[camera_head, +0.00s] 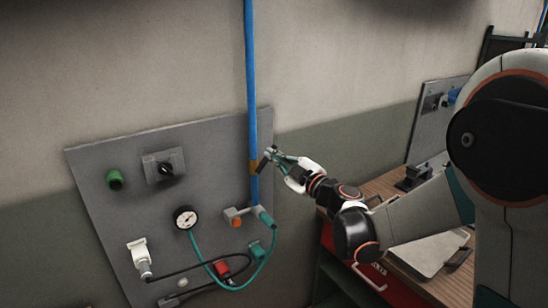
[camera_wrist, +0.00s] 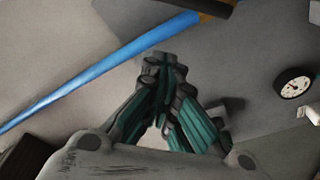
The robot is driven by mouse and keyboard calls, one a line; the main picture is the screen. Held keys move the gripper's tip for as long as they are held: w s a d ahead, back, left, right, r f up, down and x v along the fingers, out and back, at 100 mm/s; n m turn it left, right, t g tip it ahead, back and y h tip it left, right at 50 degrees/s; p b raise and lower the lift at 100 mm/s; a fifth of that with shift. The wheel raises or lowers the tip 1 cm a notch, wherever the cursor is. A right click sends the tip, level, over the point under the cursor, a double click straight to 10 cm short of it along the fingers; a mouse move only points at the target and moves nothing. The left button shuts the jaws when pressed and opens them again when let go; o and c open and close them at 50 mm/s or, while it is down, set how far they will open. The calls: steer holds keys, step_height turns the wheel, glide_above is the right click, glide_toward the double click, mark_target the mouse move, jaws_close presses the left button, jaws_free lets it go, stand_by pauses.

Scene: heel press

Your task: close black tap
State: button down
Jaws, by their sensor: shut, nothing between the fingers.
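The black tap's lever (camera_head: 262,166) sits at a brass fitting (camera_head: 253,167) on the blue vertical pipe (camera_head: 251,80). The lever looks slanted off the pipe's line in the head view. In the wrist view, part of the black lever (camera_wrist: 200,6) shows at the top edge, cut off by the frame. My gripper (camera_head: 270,152) is shut and empty, just right of the pipe, close to the lever's upper end. It also shows shut in the wrist view (camera_wrist: 164,62), below the lever in the picture. Whether the fingertips touch the lever cannot be told.
A grey wall panel (camera_head: 90,185) carries a green knob (camera_head: 115,180), a black rotary switch (camera_head: 166,169), a gauge (camera_head: 185,217), an orange-ended valve (camera_head: 233,216) and hoses. A wooden bench (camera_head: 385,185) stands right, beneath my arm.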

glide_above(266, 160)
steer(key=s+a, duration=0.2)
steer(key=s, duration=0.1)
steer(key=shift+w+d+f+b, duration=0.35)
steer(key=shift+d+f, duration=0.15)
steer(key=shift+d, duration=0.15)
steer(key=shift+w+d+f+b, duration=0.2)
steer(key=shift+w+d+f, duration=0.2)
steer(key=shift+d, duration=0.2)
steer(key=shift+w+d+f+m+b, duration=0.2)
steer(key=shift+d+m+b, duration=0.2)
steer(key=shift+m, duration=0.4)
steer(key=d+f+m+b, duration=0.1)
steer(key=m, duration=0.1)
steer(key=w+d+f+m+b, duration=0.1)
steer(key=m+b, duration=0.1)
steer(key=m, duration=0.1)
steer(key=w+d+f+m+t+h+b, duration=0.1)
steer(key=m, duration=0.2)
steer(key=shift+f, duration=0.2)
steer(key=shift+w+d+f, duration=0.1)
